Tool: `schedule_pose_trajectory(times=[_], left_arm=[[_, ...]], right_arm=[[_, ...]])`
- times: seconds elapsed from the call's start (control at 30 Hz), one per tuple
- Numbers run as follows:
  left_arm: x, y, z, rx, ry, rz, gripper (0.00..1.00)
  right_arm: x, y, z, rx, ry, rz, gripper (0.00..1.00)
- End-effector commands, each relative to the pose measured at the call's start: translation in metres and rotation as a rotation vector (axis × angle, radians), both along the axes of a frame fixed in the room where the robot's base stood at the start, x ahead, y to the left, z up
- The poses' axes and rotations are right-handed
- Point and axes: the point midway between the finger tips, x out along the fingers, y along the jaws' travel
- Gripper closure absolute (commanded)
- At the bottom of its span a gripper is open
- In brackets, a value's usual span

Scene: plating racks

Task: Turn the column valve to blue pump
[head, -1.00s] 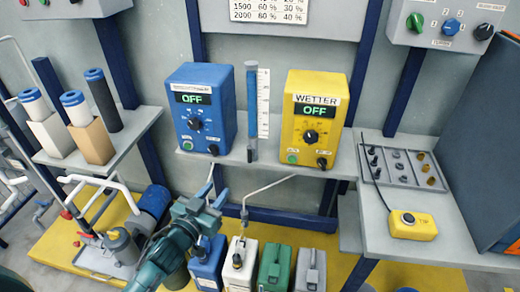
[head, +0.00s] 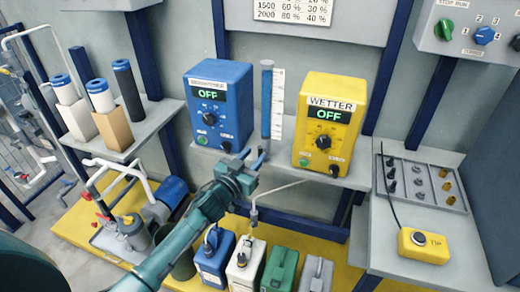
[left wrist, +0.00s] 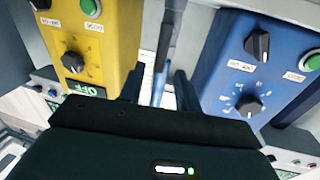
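The blue pump (head: 217,100) stands on the shelf with its display reading OFF. The yellow pump (head: 328,125), labelled WETTER, stands to its right and also reads OFF. The narrow blue column (head: 267,98) with a white scale stands between them. My left gripper (head: 252,157) is in front of the column's lower end, and its fingers hide the valve area there. In the left wrist view the two dark fingers (left wrist: 158,88) are apart, with the column (left wrist: 162,60) showing between them. I cannot tell whether they touch the valve. My right gripper is not in view.
Several canisters (head: 243,262) stand below the shelf on the yellow platform. A thin bent pipe (head: 270,192) runs close to the right of my left gripper. The grey parts tray (head: 425,182) and yellow TIP box (head: 424,243) sit on the right bench.

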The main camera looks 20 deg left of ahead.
Motion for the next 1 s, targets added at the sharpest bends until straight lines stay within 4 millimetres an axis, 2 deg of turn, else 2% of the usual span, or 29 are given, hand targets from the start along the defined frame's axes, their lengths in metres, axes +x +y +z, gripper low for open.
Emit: schedule_pose_trajectory(times=[0.1, 0.3, 0.67, 1.0], left_arm=[[0.021, -0.006, 0.000, -0.001, -0.001, -0.001, 0.66], [0.040, -0.009, -0.001, -0.002, 0.000, 0.000, 0.66], [0.043, -0.010, -0.001, -0.001, 0.000, -0.001, 0.67], [0.043, -0.010, -0.001, -0.001, 0.000, -0.001, 0.95]], right_arm=[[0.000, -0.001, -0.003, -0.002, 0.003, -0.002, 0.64], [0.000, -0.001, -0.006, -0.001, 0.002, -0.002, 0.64], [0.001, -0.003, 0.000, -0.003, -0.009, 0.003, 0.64], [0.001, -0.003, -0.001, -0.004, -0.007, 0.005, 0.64]])
